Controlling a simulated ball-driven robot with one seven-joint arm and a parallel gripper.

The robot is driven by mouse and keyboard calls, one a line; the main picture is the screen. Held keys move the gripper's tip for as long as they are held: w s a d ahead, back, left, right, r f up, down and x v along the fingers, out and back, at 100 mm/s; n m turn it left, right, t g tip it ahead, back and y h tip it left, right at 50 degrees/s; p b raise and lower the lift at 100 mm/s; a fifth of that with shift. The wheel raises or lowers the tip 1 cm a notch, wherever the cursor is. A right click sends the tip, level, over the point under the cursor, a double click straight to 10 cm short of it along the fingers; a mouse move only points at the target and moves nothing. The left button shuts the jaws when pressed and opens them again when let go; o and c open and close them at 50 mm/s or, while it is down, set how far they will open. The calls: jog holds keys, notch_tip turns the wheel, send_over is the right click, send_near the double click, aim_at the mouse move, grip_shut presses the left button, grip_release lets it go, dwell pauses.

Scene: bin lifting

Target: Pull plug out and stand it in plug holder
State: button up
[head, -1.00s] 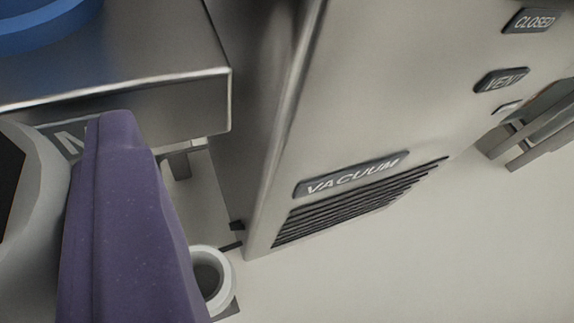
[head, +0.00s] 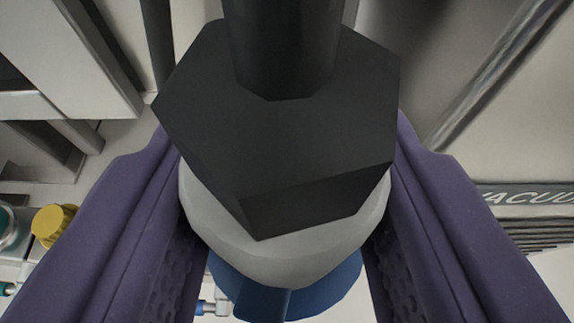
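The two purple fingers of my gripper (head: 288,205) stand well apart in the head view. A black hexagonal piece (head: 290,150) with a thick black stem (head: 285,45) fills the space between them. A pale rounded body (head: 295,250) sits directly under the hexagon, close against both fingers. A blue part (head: 330,285) shows below that body. I cannot tell whether this black-and-pale piece is the plug, nor whether the fingers press on it. No plug holder can be made out, and the hexagon hides what lies behind it.
A metal cabinet with a VACUUM label (head: 530,197) and a dark vent is at the right. A metal frame (head: 70,70) is at the upper left. A yellow knob (head: 54,225) and a teal part (head: 12,225) show at the lower left.

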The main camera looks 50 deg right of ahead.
aim_at(284, 320)
jog(key=shift+a+r+p, duration=0.1)
jog(key=shift+r+p, duration=0.2)
jog(key=shift+p, duration=0.15)
jog(key=shift+f, duration=0.2)
jog(key=shift+f+b, duration=1.4)
jog(key=shift+f, duration=0.05)
jog(key=shift+f+b, duration=0.95)
jog(key=shift+f, duration=0.2)
jog(key=shift+f, duration=0.15)
jog(key=shift+f+b, duration=0.35)
jog(key=shift+b, duration=0.05)
jog(key=shift+f, duration=0.15)
